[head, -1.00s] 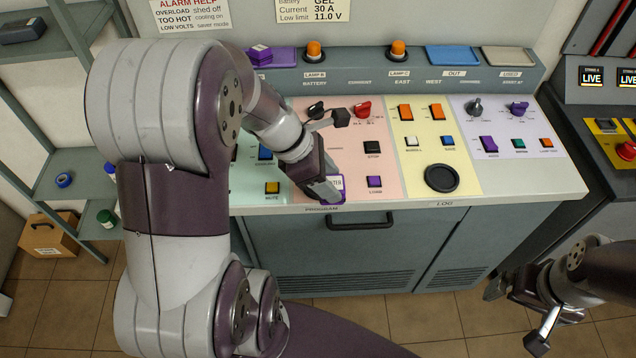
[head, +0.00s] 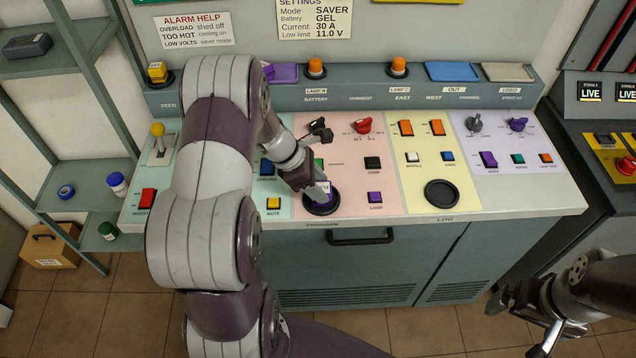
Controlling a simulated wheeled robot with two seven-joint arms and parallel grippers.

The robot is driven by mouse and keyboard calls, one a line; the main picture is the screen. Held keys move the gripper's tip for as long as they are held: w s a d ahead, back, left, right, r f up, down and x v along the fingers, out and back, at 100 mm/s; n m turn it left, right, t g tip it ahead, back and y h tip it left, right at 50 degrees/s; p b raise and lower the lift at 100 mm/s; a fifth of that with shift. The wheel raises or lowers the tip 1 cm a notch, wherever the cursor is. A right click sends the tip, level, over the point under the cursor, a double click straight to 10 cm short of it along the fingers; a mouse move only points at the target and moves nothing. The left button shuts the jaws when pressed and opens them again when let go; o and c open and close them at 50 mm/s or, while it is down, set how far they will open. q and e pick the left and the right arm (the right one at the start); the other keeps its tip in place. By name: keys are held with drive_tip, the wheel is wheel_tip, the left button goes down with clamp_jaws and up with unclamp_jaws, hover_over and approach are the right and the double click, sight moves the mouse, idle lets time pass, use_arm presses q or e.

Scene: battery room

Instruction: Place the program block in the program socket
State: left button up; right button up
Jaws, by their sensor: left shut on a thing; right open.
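The program block (head: 326,186), purple with a white label, is between the fingers of my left gripper (head: 320,189), which is shut on it. The program socket (head: 321,208) is a round black recess at the front of the pink panel, above the word PROGRAM. The block and fingertips overlap the back part of the socket in the picture. I cannot tell whether the block is seated in it or just above it. My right gripper (head: 500,299) is open and empty at the lower right, in front of the console and away from it.
An empty log socket (head: 441,194) lies in the yellow panel to the right. Knobs and switches surround the program socket, including a purple button (head: 375,197) and a black button (head: 372,163). A purple tray (head: 285,73) sits on the back ledge. My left arm covers the console's left part.

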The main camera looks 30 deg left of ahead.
use_arm(q)
drive_tip(key=shift+f, duration=0.2)
drive_tip(key=o, duration=1.1)
drive_tip(key=shift+r, duration=0.35)
drive_tip(key=v, duration=1.1)
drive_tip(key=s+d+m+y, duration=0.1)
drive_tip(key=s+d+m, duration=0.2)
drive_tip(key=m, duration=0.5)
drive_tip(key=s+d+m+g+y, duration=0.1)
drive_tip(key=s+d+m+y, duration=0.1)
drive_tip(key=s+d+m, duration=0.2)
drive_tip(key=s+d+m+y, duration=0.2)
drive_tip(key=d+m, duration=0.4)
drive_tip(key=m, duration=0.6)
drive_tip(key=shift+s+d+f+g, duration=0.15)
drive_tip(key=shift+s+d, duration=0.05)
drive_tip(key=shift+s, duration=0.2)
drive_tip(key=shift+s+d+f+g, duration=0.15)
drive_tip(key=shift+s+d, duration=0.05)
drive_tip(key=shift+s, duration=0.25)
